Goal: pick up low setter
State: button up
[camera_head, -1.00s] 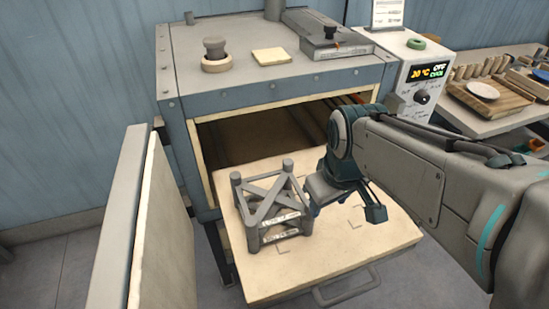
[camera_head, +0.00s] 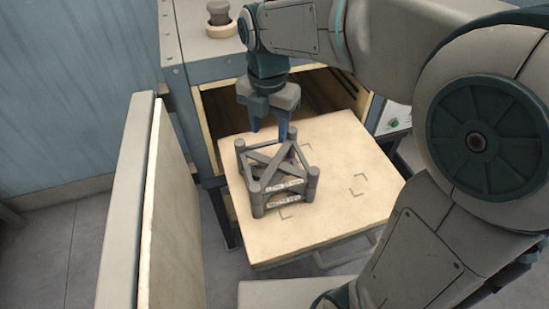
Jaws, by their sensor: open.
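The low setter, a grey open frame with corner posts and cross bars (camera_head: 264,188), stands upright on the cream pull-out shelf (camera_head: 335,222) of the dryer, towards its left side. Pale labels show on its front bars. My gripper (camera_head: 268,133) points down over the back part of the setter, with its two blue fingers apart. The right finger overlaps the setter's back post in the picture. I cannot tell whether it touches. Nothing shows held between the fingers.
The dryer's open door (camera_head: 136,215) stands upright left of the shelf. The dryer body (camera_head: 195,65) is behind, with a round grey knob-like piece (camera_head: 219,14) on top. Corner marks show on the bare right half of the shelf. A handle (camera_head: 345,252) is at its front.

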send_over(271, 169)
jog(key=f, duration=0.8)
jog(key=shift+s+a+f, duration=0.25)
jog(key=shift+s, duration=0.05)
jog(key=shift+w+d+f, duration=0.1)
jog(key=shift+f, duration=1.25)
jog(key=shift+w+d+f, duration=0.1)
jog(key=shift+f, duration=1.2)
grip_shut()
